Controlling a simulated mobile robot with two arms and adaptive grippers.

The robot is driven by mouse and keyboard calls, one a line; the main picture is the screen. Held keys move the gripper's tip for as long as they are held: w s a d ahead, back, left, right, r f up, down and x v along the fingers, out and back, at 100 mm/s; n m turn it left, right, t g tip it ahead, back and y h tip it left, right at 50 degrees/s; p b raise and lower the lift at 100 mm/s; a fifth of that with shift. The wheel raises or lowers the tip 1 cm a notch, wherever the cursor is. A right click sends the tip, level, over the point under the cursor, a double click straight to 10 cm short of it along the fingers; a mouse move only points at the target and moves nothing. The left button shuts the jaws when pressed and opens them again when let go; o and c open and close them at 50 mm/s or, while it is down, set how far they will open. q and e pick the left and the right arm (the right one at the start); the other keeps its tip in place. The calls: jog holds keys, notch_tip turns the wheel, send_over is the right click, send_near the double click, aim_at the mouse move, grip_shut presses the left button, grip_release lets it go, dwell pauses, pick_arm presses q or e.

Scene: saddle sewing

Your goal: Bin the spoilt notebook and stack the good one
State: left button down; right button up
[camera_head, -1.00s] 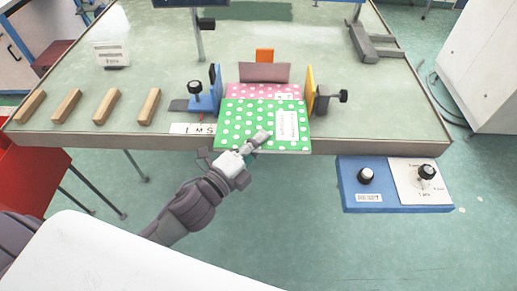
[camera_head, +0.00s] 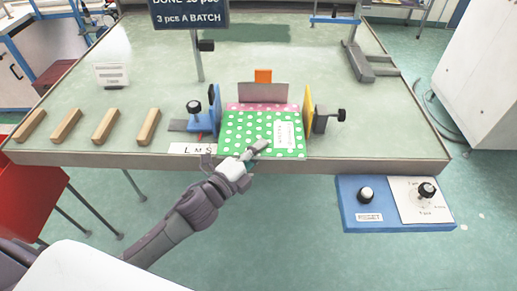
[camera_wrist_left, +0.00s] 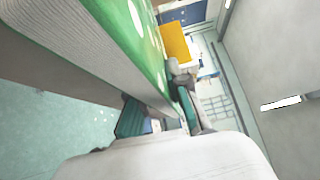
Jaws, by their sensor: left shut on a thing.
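A green notebook with white dots and a white label (camera_head: 240,130) lies between the side guides at the table's front edge. It covers most of a pink dotted notebook (camera_head: 262,106), of which only a rear strip shows. My left gripper (camera_head: 254,153) is shut on the front edge of the green notebook. The green cover also shows close up in the left wrist view (camera_wrist_left: 125,28). My right gripper is not in view.
A blue guide (camera_head: 214,105), a yellow guide (camera_head: 308,105) and a grey back plate (camera_head: 263,92) surround the notebooks. Wooden blocks (camera_head: 67,125) lie at left. A red container (camera_head: 35,190) stands off the table's left. A blue control panel (camera_head: 365,213) hangs at front right.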

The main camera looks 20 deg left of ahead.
pick_arm(q)
jog(key=shift+f, duration=0.25)
dwell(0.7)
jog(key=c, duration=1.1)
grip_release()
jog(key=shift+o, duration=0.2)
jog(key=shift+f, duration=0.2)
jog(key=shift+s, duration=0.1)
jog(key=s+d+b, duration=0.1)
jog(key=s+d, duration=0.1)
jog(key=s, duration=0.7)
jog(key=shift+s+d, duration=0.25)
jog(key=shift+d, duration=0.1)
